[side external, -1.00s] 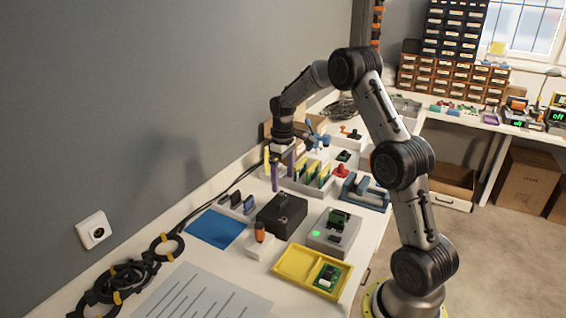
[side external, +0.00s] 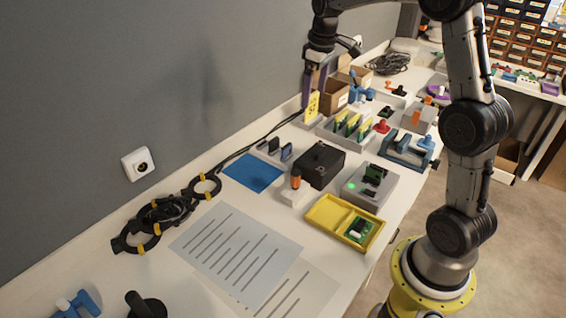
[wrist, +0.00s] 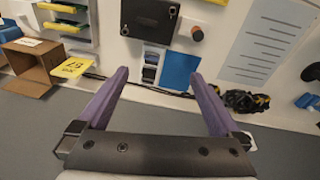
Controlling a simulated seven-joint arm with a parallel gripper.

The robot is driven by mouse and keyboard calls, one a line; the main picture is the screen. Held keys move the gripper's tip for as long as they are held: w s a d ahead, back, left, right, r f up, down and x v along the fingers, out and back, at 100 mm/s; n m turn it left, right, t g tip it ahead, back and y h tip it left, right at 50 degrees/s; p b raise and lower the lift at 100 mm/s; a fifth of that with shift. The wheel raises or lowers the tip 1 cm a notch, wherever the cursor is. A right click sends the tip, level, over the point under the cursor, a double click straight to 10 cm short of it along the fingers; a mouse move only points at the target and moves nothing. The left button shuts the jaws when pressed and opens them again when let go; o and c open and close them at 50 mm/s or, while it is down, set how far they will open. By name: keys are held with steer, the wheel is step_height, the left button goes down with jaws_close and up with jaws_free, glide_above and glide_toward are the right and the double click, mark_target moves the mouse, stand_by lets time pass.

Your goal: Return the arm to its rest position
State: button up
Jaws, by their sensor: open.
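My gripper (side external: 314,90) is at the back of the white bench near the grey wall in the side view. Its two purple fingers reach down beside a yellow numbered card (side external: 312,108). In the wrist view, the fingers of my gripper (wrist: 158,74) are spread wide with nothing between them. The bench and the wall show beyond them. The yellow card also shows in the wrist view (wrist: 70,68), left of the fingers and apart from them. The upper part of my arm is cut off by the top edge of the side view.
The bench holds a grey rack with green boards (side external: 345,127), a black box (side external: 319,164), a grey fixture (side external: 369,188), a yellow tray (side external: 326,212) and a blue mat (side external: 253,173). Open cardboard boxes (side external: 335,96) stand close to my gripper. Black cable coils (side external: 160,213) lie along the wall.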

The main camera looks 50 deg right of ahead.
steer(key=s+a+r+n+t, duration=0.1)
steer(key=s+a+r+t, duration=0.2)
steer(key=s+a+r, duration=0.85)
steer(key=s+a+f, duration=0.2)
steer(key=s+f, duration=0.1)
steer(key=s, duration=0.2)
steer(key=s+a+f+m, duration=0.1)
steer(key=s+a+f, duration=0.1)
steer(key=s+f, duration=0.1)
steer(key=s+a+f+m+t, duration=0.1)
steer(key=s+a+f, duration=0.1)
steer(key=s, duration=0.4)
steer(key=shift+s+a+f+y, duration=0.25)
steer(key=shift+s+f+y, duration=0.1)
steer(key=shift+f, duration=0.35)
